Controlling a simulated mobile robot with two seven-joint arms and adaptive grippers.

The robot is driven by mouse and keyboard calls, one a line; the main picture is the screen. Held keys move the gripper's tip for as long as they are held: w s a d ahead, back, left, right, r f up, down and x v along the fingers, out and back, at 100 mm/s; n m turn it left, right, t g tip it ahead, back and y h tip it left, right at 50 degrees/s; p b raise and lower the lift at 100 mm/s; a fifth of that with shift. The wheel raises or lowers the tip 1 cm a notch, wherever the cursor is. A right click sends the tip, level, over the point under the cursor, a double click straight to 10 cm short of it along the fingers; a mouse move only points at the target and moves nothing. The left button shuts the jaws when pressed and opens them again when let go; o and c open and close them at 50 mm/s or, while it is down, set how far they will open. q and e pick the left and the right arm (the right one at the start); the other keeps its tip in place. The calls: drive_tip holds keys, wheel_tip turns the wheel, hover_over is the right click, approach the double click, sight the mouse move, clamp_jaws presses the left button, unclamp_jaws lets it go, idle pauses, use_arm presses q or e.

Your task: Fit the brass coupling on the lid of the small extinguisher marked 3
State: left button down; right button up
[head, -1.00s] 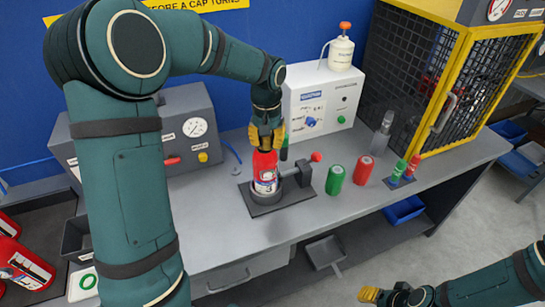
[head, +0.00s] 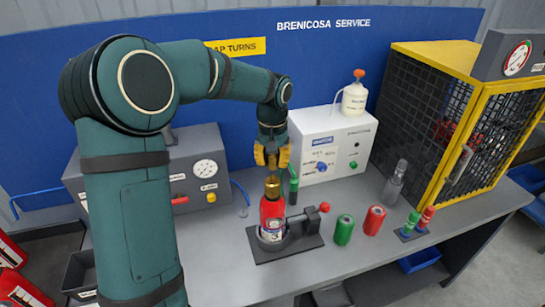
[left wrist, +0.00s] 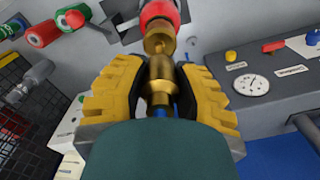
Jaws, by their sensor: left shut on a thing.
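The small red extinguisher (head: 271,215) stands upright in the dark clamp stand (head: 262,250) on the bench, with a white label low on its body. A brass piece (head: 272,187) tops it. My left gripper (head: 271,162) is right above it, pointing down. In the left wrist view its yellow pads (left wrist: 160,95) are shut on the brass coupling (left wrist: 161,78). The extinguisher's red top (left wrist: 158,12) and a brass neck (left wrist: 158,40) lie just beyond the coupling, roughly in line. I cannot tell whether coupling and neck touch. My right gripper is out of view.
A green can (head: 344,230) and a red can (head: 374,220) stand right of the clamp. A small rack (head: 412,233) holds a green and a red piece. A grey gauge box (head: 200,180), a white box (head: 335,150) and a yellow mesh cage (head: 450,130) stand behind.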

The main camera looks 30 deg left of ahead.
use_arm(q)
drive_tip(key=shift+f, duration=0.85)
drive_tip(key=shift+f+b, duration=1.25)
drive_tip(key=shift+f, duration=0.25)
drive_tip(key=c, duration=0.7)
unclamp_jaws()
drive_tip(key=shift+r, duration=0.1)
wheel_tip(320, 180, up, 12)
drive_tip(key=shift+f, duration=0.1)
